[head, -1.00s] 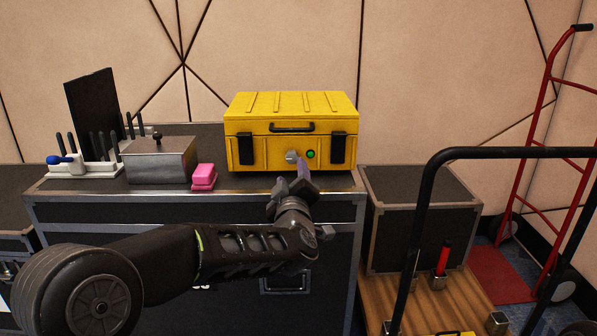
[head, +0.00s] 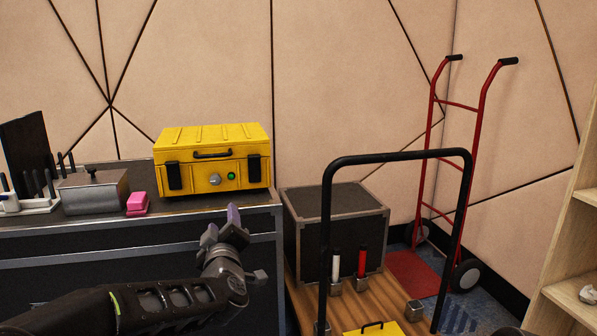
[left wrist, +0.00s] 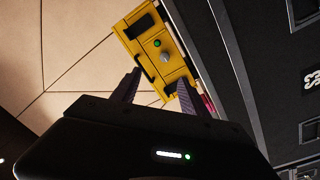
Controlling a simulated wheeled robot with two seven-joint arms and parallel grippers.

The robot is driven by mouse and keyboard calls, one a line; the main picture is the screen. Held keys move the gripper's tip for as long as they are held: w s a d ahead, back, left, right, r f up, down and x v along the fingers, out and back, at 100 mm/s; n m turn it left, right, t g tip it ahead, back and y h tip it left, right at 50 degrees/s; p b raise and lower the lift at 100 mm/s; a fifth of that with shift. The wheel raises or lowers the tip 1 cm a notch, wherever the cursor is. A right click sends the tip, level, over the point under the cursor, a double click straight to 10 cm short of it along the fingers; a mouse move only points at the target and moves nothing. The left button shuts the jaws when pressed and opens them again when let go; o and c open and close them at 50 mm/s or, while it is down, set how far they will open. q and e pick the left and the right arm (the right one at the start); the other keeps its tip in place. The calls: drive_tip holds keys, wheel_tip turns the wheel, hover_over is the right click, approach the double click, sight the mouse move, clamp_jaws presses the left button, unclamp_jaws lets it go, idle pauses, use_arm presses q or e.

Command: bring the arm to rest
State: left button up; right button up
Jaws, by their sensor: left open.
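My left gripper (head: 228,224) is raised in front of the black flight case (head: 120,239), below and slightly right of the yellow toolbox. It is open and holds nothing. In the left wrist view, its two purple-grey fingers (left wrist: 156,92) are spread apart with the toolbox (left wrist: 156,50) beyond them. The yellow toolbox (head: 213,145) stands shut on the flight case, with a grey knob and a green light on its front. My gripper is apart from it. My right gripper is not in view.
A pink block (head: 137,204), a metal box (head: 93,193) and a tool rack (head: 38,204) stand left of the toolbox. A trolley with a black handle (head: 397,155), a red hand truck (head: 478,130) and a wooden shelf (head: 568,250) are at the right.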

use_arm(q)
drive_tip(key=s+d+f+m+g+h, duration=0.2)
drive_tip(key=s+d+f+m+g, duration=0.15)
drive_tip(key=f, duration=0.75)
drive_tip(key=s+d+f+m+g+h, duration=0.2)
drive_tip(key=s+d+f, duration=0.15)
drive_tip(key=f, duration=0.75)
drive_tip(key=s+d+f+m+g+h, duration=0.2)
drive_tip(key=s+f+m+h, duration=0.15)
drive_tip(key=f, duration=0.75)
drive_tip(key=s+f+g, duration=0.4)
drive_tip(key=s+f, duration=0.6)
drive_tip(key=s, duration=0.5)
drive_tip(key=s+f+g, duration=0.5)
drive_tip(key=s+f, duration=0.6)
drive_tip(key=s, duration=0.3)
drive_tip(key=s+r+p, duration=0.3)
drive_tip(key=r+p, duration=3)
drive_tip(key=shift+s+d+g, duration=0.2)
drive_tip(key=shift+d+g, duration=0.1)
drive_tip(key=shift+g, duration=0.05)
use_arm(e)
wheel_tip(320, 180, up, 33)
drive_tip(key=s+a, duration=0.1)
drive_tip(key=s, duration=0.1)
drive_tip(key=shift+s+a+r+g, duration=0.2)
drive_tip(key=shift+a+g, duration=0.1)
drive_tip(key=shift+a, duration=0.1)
